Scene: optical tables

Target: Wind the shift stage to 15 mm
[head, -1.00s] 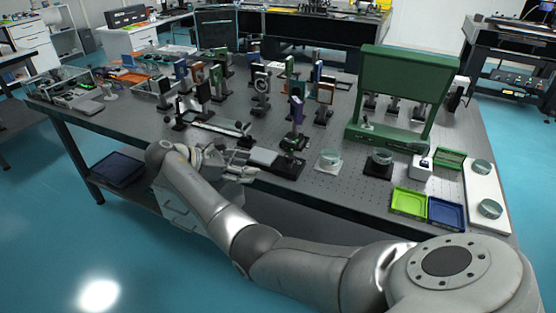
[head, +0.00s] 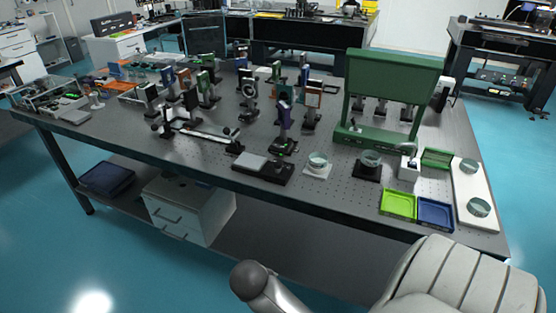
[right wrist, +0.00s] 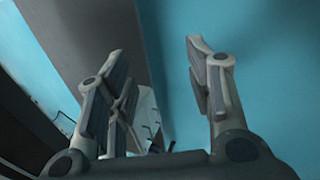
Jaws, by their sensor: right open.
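A flat stage with a grey top plate and a dark base (head: 262,167) lies at the front edge of the table; it may be the shift stage. Behind it to the left is a long pale rail (head: 207,135) with dark upright parts at its ends. Any scale or reading is too small to make out. My right gripper (right wrist: 160,85) is open and empty in the right wrist view, with blue floor and a grey surface beyond it. The head view shows only part of my right arm at the bottom, away from the table. My left gripper is in neither view.
The perforated table (head: 330,200) carries several optic mounts behind the stage. To its right are glass dishes (head: 318,160), a green frame (head: 392,75), a green tray (head: 398,204) and a blue tray (head: 435,213). A drawer cabinet (head: 185,215) stands below.

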